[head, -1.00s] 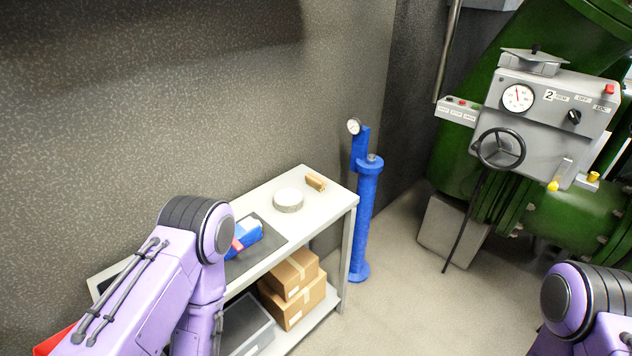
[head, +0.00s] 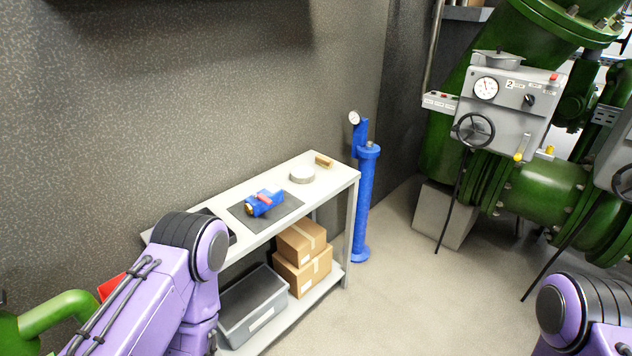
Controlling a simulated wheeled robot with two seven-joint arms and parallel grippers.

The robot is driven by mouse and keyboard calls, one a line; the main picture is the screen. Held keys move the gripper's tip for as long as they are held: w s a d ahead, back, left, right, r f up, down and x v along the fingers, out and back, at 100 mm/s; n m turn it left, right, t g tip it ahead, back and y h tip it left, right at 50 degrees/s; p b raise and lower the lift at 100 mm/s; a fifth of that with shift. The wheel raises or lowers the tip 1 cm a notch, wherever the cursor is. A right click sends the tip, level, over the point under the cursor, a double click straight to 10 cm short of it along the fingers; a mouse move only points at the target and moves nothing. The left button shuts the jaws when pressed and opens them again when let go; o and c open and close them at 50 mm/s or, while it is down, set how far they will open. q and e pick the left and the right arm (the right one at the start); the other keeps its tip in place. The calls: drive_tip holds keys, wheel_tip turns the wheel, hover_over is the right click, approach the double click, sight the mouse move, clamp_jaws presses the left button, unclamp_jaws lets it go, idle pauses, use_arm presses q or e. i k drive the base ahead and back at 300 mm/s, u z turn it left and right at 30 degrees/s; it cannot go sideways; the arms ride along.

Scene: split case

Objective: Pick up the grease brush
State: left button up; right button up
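A small tan block-shaped item (head: 323,161), which may be the grease brush, lies at the far right end of the workbench top (head: 330,181). It is too small to make out bristles or a handle. A round pale tin (head: 303,174) sits just left of it. My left arm shows at the lower left, in front of the near part of the bench, and hides some of it. My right arm shows at the lower right edge. Neither gripper is in the picture.
A blue tool (head: 265,203) lies on a dark mat on the bench. Cardboard boxes (head: 303,262) and a grey bin (head: 252,309) fill the lower shelf. A blue pump column (head: 364,205) stands by the bench's right end. Green machinery (head: 540,186) stands right; floor between is clear.

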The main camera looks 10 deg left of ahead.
sight(325, 161)
drive_tip(key=u, duration=0.55)
drive_tip(key=k, duration=0.15)
drive_tip(key=z, duration=1.5)
drive_tip(key=i, duration=1.6)
drive_tip(key=u, duration=0.65)
